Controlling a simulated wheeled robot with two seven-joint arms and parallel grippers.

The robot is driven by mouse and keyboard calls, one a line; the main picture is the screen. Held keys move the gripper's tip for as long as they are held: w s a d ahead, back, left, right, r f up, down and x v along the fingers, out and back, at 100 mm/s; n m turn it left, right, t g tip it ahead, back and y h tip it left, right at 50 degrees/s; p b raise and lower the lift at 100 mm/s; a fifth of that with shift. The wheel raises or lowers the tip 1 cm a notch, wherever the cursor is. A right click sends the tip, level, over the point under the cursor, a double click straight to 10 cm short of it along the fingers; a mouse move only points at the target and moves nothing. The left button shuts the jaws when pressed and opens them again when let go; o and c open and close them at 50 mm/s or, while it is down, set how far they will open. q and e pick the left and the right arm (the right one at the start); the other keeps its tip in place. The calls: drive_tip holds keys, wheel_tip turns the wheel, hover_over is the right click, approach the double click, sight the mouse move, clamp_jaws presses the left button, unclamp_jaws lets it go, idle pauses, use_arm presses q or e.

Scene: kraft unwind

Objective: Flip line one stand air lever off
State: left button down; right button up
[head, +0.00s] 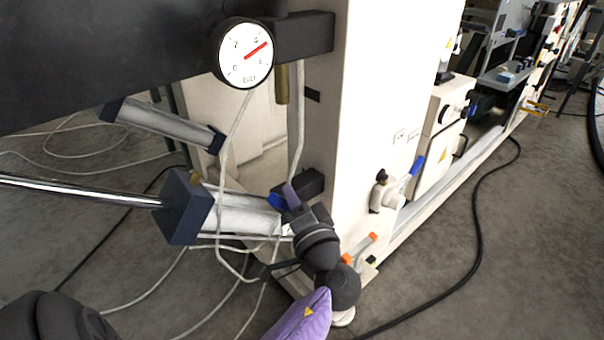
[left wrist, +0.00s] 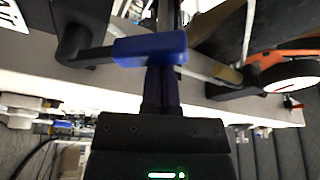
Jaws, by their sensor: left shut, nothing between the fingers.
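A blue lever handle (head: 277,201) sits on the near stand's side, beside a black fitting and a silver cylinder. My right gripper is not in view.
A round pressure gauge (head: 245,53) hangs above on a dark beam. A second blue lever (head: 417,165) is on the cream cabinet to the right. Pale hoses (head: 222,150) hang near my left gripper. A black cable (head: 478,220) lies on the open floor at right.

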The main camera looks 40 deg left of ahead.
use_arm(q)
drive_tip(key=s+f+b, duration=0.3)
drive_tip(key=s+f, duration=0.1)
drive_tip(key=f, duration=0.2)
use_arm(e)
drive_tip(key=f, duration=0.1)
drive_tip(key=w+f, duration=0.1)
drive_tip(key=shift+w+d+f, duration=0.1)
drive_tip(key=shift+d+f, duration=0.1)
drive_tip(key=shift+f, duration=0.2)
use_arm(q)
drive_tip(key=shift+s+f, duration=0.1)
drive_tip(key=shift+f, duration=0.05)
idle(0.4)
drive_tip(key=shift+a, duration=0.1)
